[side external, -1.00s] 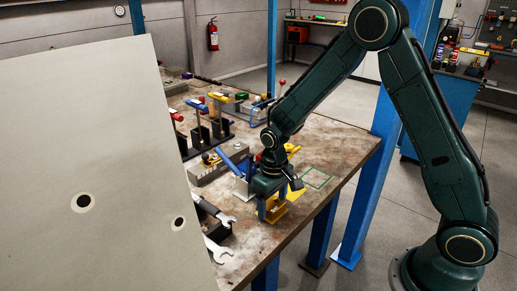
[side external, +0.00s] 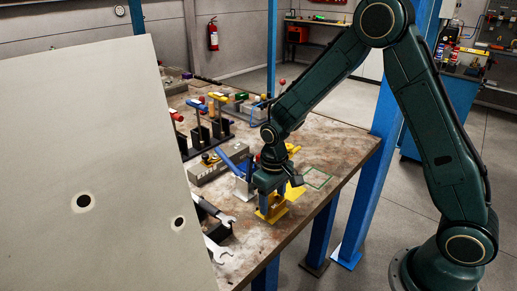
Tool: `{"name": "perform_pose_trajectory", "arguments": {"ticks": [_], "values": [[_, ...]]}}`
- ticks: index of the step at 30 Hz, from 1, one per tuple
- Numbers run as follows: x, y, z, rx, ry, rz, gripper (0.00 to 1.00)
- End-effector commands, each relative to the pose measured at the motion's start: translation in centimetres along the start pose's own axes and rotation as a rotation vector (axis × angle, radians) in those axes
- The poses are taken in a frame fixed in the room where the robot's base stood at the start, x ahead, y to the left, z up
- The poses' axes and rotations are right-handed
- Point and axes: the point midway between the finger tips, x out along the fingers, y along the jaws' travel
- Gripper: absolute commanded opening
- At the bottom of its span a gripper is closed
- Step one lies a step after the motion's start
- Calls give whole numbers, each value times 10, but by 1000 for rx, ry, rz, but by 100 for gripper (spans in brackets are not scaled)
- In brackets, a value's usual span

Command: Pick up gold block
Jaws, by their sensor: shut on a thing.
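The gold block (side external: 272,213) is near the front edge of the worktable, below my wrist. My gripper (side external: 270,201) points down and is shut on the gold block, with its fingers on the block's upper part. The block looks upright and low at the table; whether its base touches the surface is hard to tell. Part of the block is hidden behind the fingers.
A yellow piece (side external: 294,192) is close to the right of my gripper. A blue-handled clamp (side external: 240,172) stands close on the left. Wrenches (side external: 218,212) lie left. A green outlined square (side external: 319,178) on the table is empty. A large pale panel (side external: 95,150) blocks the left view.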

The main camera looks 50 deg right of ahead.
Motion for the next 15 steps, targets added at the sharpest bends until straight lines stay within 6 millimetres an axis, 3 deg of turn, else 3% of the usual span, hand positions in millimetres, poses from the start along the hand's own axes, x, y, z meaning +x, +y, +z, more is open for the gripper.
{"name": "perform_pose_trajectory", "arguments": {"ticks": [15], "values": [[-38,0,-1,0,3,0,27]]}}
